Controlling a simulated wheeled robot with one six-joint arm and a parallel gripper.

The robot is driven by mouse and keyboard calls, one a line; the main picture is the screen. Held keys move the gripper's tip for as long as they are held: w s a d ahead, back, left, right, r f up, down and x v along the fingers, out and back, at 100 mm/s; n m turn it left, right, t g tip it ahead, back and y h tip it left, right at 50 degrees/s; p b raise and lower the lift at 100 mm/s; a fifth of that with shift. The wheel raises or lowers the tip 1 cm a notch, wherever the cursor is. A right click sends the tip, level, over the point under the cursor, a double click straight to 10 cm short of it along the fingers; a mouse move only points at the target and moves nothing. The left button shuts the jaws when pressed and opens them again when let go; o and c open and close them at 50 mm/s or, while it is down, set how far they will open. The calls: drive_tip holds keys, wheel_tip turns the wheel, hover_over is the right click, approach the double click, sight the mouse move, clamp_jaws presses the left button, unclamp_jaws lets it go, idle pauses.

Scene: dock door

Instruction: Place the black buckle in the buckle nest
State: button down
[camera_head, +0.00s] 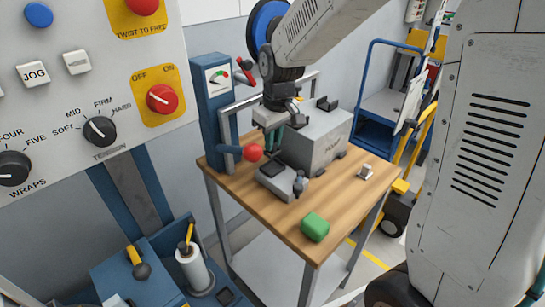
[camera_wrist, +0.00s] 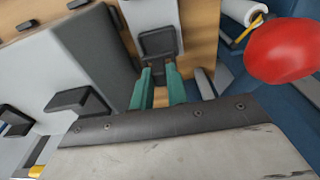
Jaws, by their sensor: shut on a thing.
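My gripper (camera_head: 272,148) points down over the workbench, with teal fingers that also show in the wrist view (camera_wrist: 160,74). The fingers are shut on a small dark piece, the black buckle, mostly hidden between the tips; its outline is not clear. Just beyond the tips is a dark square recess, which looks like the buckle nest (camera_wrist: 159,42), on a grey fixture (camera_head: 287,186). In the head view the nest (camera_head: 272,168) lies just below the fingertips. I cannot tell whether the buckle touches it.
A red ball knob (camera_head: 252,153) stands close left of my gripper. A large grey machine box (camera_head: 318,142) with black parts stands right behind the fixture. A green block (camera_head: 315,227) and a small silver piece (camera_head: 365,172) lie on the wooden bench (camera_head: 330,200). The bench's front right is mostly clear.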

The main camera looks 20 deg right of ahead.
sight(273, 154)
drive_tip(key=shift+f, duration=2.6)
drive_tip(key=c, duration=1.4)
unclamp_jaws()
drive_tip(key=shift+f, duration=0.1)
wheel_tip(273, 154, up, 11)
drive_tip(key=s, duration=0.1)
drive_tip(key=s+d+r+m, duration=0.1)
drive_tip(key=s, duration=0.8)
drive_tip(key=s+d+r+m, duration=0.1)
drive_tip(key=s+r+m, duration=0.1)
drive_tip(key=s, duration=0.7)
drive_tip(key=s+d+r+m, duration=0.1)
drive_tip(key=s+r, duration=0.1)
drive_tip(key=s, duration=0.7)
drive_tip(key=shift+d, duration=0.25)
